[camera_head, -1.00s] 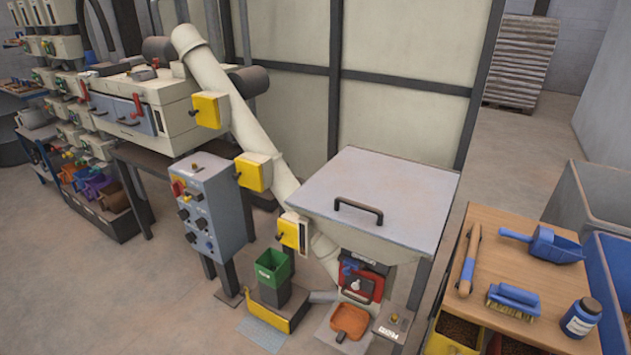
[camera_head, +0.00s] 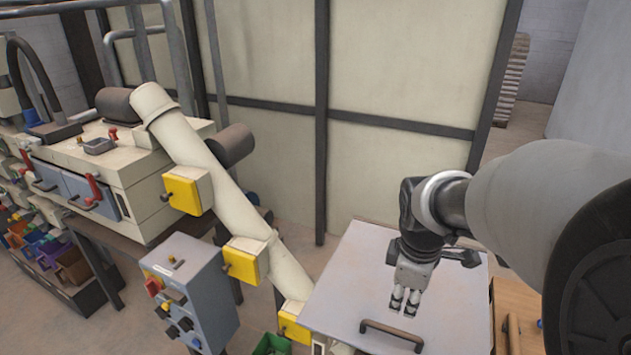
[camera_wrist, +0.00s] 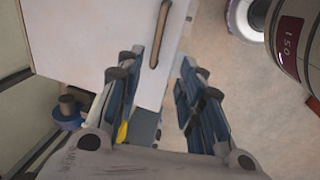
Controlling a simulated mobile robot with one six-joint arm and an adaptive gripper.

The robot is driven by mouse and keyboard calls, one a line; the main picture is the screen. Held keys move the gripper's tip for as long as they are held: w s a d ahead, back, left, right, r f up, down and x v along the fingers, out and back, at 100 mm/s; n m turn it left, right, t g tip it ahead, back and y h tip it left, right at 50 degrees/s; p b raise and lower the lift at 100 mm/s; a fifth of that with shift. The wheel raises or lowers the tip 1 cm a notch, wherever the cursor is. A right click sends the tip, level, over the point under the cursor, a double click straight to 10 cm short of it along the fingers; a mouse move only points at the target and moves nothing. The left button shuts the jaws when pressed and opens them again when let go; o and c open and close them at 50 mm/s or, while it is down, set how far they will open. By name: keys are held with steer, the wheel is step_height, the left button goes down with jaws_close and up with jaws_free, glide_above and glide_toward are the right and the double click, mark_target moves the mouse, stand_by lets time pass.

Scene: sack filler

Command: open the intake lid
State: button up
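The intake lid (camera_head: 345,285) is a pale grey flat panel lying shut over the hopper at the lower right of the head view. Its dark bar handle (camera_head: 392,336) is near the front edge. In the wrist view the lid (camera_wrist: 90,45) is at upper left and the handle (camera_wrist: 160,36) shows as a brown bar beyond my fingers. My gripper (camera_head: 404,302) points down over the lid, a little behind the handle in the head view. Its fingers are apart with nothing between them, as the wrist view (camera_wrist: 158,98) shows. I see no contact with the handle.
A slanting cream pipe (camera_head: 215,175) with yellow boxes runs down left of the lid. A grey control box (camera_head: 190,290) stands further left. A panelled wall (camera_head: 400,70) is behind. A wooden bench (camera_head: 515,305) is at right, partly hidden by my arm.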

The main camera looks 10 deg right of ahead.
mark_target(395, 331)
steer(key=w+f+b, duration=0.1)
steer(key=f+b, duration=0.1)
steer(key=f, duration=0.3)
steer(key=w+d+f+b, duration=0.1)
steer(key=f+b, duration=0.1)
steer(key=f, duration=0.4)
steer(key=w+d+f+b, duration=0.1)
steer(key=f, duration=0.5)
steer(key=shift+w+f+b, duration=0.1)
steer(key=shift+b, duration=0.3)
steer(key=shift+c, duration=0.2)
jaws_close()
